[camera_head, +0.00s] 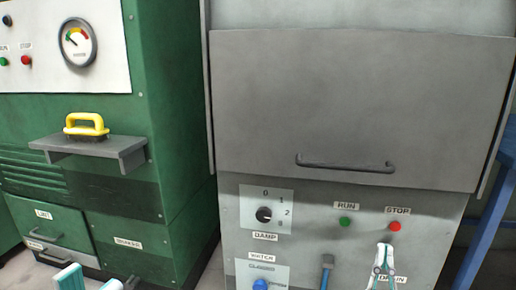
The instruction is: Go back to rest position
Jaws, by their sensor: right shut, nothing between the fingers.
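My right gripper (384,250) is at the lower right, in front of the grey machine's control panel, near the red STOP button (395,226). Its fingers point upward and are shut with nothing between them. It covers part of the drain label (398,280) area. My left gripper (92,281) shows only in small pale teal parts at the bottom left edge. Most of it is cut off, so I cannot tell whether it is open or shut.
The grey machine (228,205) has a closed door (350,100) with a dark handle (345,168), a damp dial (264,214) and a green RUN button (344,222). A green machine (165,120) at left has a shelf (125,146) bearing a yellow-handled brush (86,125). A blue frame (485,225) stands at right.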

